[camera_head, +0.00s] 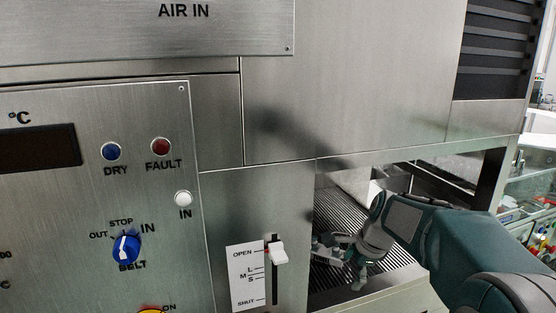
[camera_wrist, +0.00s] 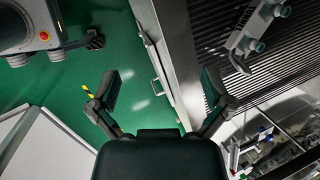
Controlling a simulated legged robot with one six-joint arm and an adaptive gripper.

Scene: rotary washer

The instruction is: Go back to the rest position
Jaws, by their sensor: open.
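My gripper (camera_head: 336,262) is in front of the ribbed opening low on the washer, right of the sliding lever. In the wrist view my gripper (camera_wrist: 160,92) has its two fingers spread wide, with nothing between them. The white lever (camera_head: 277,252) sits near the OPEN end of its slot. The blue belt knob (camera_head: 126,248) is on the panel at left. My gripper appears apart from both controls.
The washer's steel front (camera_head: 350,85) fills much of the head view. The ribbed conveyor (camera_head: 345,200) lies in the opening behind my arm. Shelves with small items (camera_head: 535,235) are at far right.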

